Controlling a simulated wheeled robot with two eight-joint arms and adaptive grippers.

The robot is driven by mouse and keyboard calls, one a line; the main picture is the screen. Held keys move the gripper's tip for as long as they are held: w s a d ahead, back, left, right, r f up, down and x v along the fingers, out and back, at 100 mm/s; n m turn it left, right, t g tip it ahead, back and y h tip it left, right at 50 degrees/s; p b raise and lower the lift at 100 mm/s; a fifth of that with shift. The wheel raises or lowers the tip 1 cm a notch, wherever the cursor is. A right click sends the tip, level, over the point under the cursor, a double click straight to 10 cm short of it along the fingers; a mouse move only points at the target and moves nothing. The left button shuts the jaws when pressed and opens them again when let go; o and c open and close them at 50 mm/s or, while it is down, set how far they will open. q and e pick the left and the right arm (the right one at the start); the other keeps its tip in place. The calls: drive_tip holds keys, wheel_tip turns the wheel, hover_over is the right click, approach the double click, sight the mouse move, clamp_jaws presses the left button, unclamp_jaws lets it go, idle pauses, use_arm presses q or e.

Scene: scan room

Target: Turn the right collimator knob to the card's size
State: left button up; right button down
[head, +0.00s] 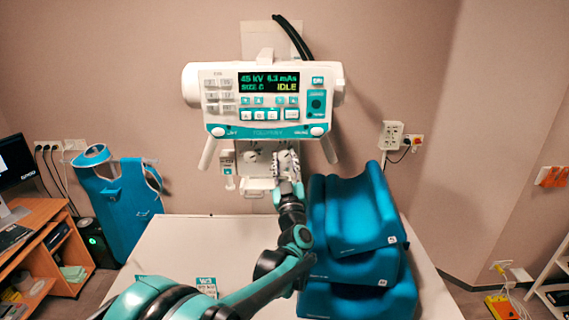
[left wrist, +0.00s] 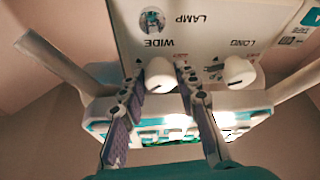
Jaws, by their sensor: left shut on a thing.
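The collimator (head: 240,172) hangs under the white control head (head: 265,95). In the left wrist view its face appears upside down, with a white knob (left wrist: 160,75) by the word WIDE and another white knob (left wrist: 238,72) by the word LONG. My left gripper (left wrist: 157,80) has its fingers on both sides of the WIDE knob and is shut on it. In the head view the left gripper (head: 286,163) covers the right part of the collimator face. A small card (head: 206,284) stands on the table, its text reading roughly W3. The knob's pointer setting is unclear. My right gripper is out of view.
Blue stacked cushions (head: 358,225) stand on the white table (head: 190,240), close to the right of my left arm. A desk (head: 45,245) is at the left, and a teal apron (head: 122,195) hangs by the wall.

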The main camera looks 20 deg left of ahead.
use_arm(q)
drive_tip(key=shift+d+n+g+y, duration=0.1)
drive_tip(key=shift+n+g+y, duration=0.25)
drive_tip(key=shift+n, duration=0.75)
drive_tip(key=shift+n+g+y, duration=0.25)
drive_tip(key=shift+n+y, duration=0.2)
drive_tip(key=shift+n, duration=0.65)
drive_tip(key=o, duration=1.2)
drive_tip(key=shift+c, duration=0.2)
drive_tip(key=v, duration=1.2)
drive_tip(key=shift+r, duration=0.1)
